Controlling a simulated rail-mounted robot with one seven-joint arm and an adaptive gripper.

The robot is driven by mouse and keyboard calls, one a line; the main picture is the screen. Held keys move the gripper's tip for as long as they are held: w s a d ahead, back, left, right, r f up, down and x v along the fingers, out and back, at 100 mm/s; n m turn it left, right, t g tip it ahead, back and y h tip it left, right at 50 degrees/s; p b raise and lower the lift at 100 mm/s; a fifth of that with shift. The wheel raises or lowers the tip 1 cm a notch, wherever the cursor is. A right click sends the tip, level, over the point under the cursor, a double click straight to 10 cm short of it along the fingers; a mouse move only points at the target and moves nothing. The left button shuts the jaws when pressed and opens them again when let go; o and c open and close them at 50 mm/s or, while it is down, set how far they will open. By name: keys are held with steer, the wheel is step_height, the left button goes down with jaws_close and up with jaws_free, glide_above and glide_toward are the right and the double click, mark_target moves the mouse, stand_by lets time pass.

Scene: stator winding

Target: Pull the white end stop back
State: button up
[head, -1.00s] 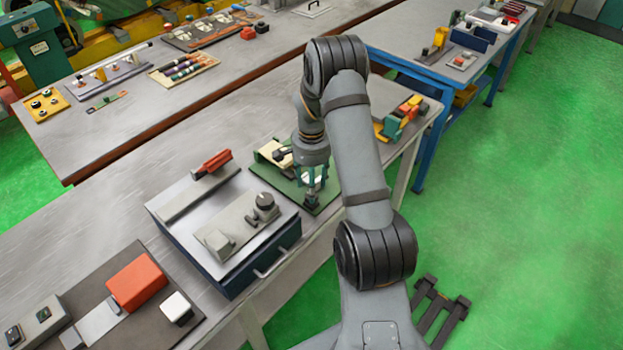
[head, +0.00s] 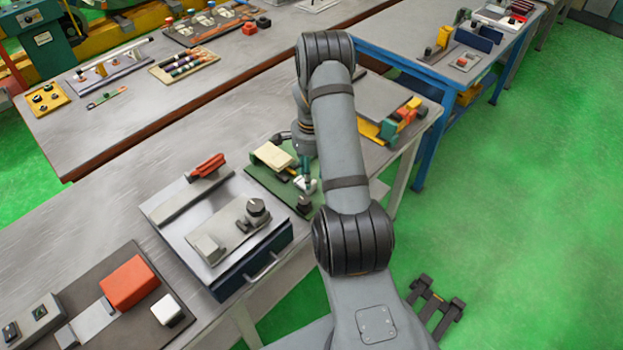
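A small white piece (head: 308,186), which looks like the end stop, is on the green board (head: 266,176) at the middle of the head view. A cream block (head: 273,157) lies to its left on the same board. My gripper (head: 304,178) points down at the white piece, close to it or touching it; I cannot tell which. Its fingers are small and partly hidden by my arm, so I cannot tell whether they are open or shut. A small dark block (head: 304,204) stands at the board's front edge.
A blue box with a grey top (head: 205,214) stands left of the board, with a red-handled bar (head: 207,166) on it. An orange block (head: 129,282) and a white block (head: 167,309) sit at the front left. Yellow and orange parts (head: 405,116) lie right of my arm.

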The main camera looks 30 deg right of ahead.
mark_target(312, 182)
steer(key=f, duration=0.2)
steer(key=f+p, duration=0.1)
steer(key=shift+w+d+f, duration=0.1)
steer(key=shift+d+f, duration=0.25)
steer(key=shift+d, duration=0.05)
steer(key=shift+a+f, duration=0.25)
steer(key=shift+f, duration=0.05)
steer(key=shift+d+f, duration=0.15)
steer(key=shift+d, duration=0.1)
steer(key=shift+a, duration=0.15)
steer(key=shift+c, duration=1.3)
jaws_close()
